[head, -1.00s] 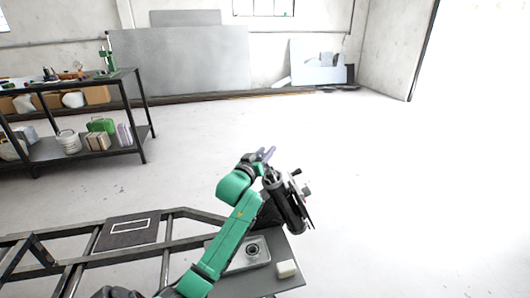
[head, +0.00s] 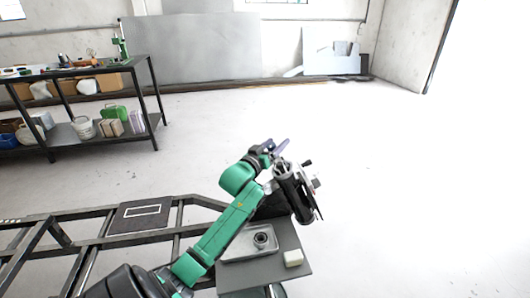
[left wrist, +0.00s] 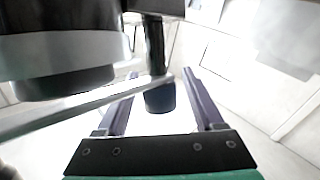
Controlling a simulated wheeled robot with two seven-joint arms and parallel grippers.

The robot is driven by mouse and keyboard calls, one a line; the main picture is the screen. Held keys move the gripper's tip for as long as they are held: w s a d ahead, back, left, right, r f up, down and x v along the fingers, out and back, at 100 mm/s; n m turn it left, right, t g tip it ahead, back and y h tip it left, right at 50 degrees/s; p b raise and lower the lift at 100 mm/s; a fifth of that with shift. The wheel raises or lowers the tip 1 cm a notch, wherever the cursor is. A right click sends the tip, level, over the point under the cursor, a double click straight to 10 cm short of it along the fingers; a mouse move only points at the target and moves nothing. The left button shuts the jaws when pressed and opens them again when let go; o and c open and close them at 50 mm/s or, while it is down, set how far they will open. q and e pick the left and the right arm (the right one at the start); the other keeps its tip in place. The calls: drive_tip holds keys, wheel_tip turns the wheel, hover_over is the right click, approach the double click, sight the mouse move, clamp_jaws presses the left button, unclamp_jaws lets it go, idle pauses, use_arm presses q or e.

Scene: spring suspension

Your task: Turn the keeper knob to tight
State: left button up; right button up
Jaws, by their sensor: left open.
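A dark cylindrical unit (head: 292,194) with a grey top and a thin plate on its right side stands at the end of the bench in the head view. A small black knob or handle (head: 307,163) sticks out at its top right. My left gripper (head: 280,147) is open just behind and above the unit's top. In the left wrist view, a black rounded knob (left wrist: 160,98) on a dark stem shows between the spread fingers of the left gripper (left wrist: 160,76), with gaps on both sides. I cannot tell whether this is the keeper knob. My right gripper is out of view.
A grey tray (head: 235,256) with a dark ring (head: 262,240) and a pale block (head: 293,258) lie on the bench beside the unit. A black frame (head: 100,235) extends left. A shelf (head: 104,142) stands at the back left. The floor to the right is clear.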

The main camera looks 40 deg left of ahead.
use_arm(q)
drive_tip(key=s+d+b, duration=0.1)
drive_tip(key=s+d, duration=0.1)
drive_tip(key=s, duration=1.1)
drive_tip(key=shift+s+d+f, duration=0.15)
drive_tip(key=shift+s+f, duration=0.05)
drive_tip(key=shift+f, duration=0.1)
